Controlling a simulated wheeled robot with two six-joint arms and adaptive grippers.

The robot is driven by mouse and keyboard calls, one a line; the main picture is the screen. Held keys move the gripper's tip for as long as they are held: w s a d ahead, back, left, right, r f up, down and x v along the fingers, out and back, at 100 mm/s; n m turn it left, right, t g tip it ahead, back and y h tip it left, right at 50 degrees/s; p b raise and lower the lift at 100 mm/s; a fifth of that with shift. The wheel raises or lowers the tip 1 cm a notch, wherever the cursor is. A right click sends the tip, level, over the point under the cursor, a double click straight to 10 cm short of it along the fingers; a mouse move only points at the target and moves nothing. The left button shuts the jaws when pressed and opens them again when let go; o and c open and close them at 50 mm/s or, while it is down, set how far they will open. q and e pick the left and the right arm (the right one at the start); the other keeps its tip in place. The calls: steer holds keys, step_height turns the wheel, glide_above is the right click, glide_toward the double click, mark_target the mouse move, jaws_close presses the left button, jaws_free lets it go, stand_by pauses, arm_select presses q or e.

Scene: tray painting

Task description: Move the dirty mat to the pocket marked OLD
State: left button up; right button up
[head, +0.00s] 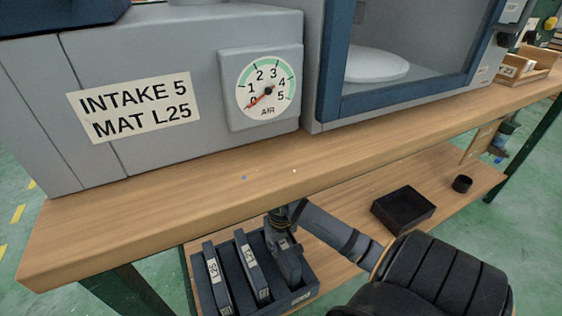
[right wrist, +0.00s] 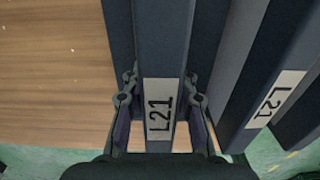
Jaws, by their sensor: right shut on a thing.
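A dark rack (head: 314,284) stands on the lower shelf, holding several upright dark slabs, which look like the mats. The left slab (head: 217,280) seems labelled L25; the middle one (head: 252,266) L21. My right gripper (head: 283,244) reaches down at the rack's right side, shut on a dark slab (head: 290,266). A neighbouring slab (right wrist: 265,85) also reads L21. A small rack label is unreadable. No OLD marking or dirt is readable. My left gripper is out of view.
The wooden bench (head: 150,222) overhangs the lower shelf (head: 345,208). A grey machine (head: 180,60) reads INTAKE 5 MAT L25; its air gauge (head: 267,88) reads near 0. A black bin (head: 403,209) and a small black cup (head: 462,183) stand right on the shelf.

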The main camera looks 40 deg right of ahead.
steer(key=shift+f, duration=0.5)
steer(key=o, duration=1)
steer(key=shift+o, duration=0.2)
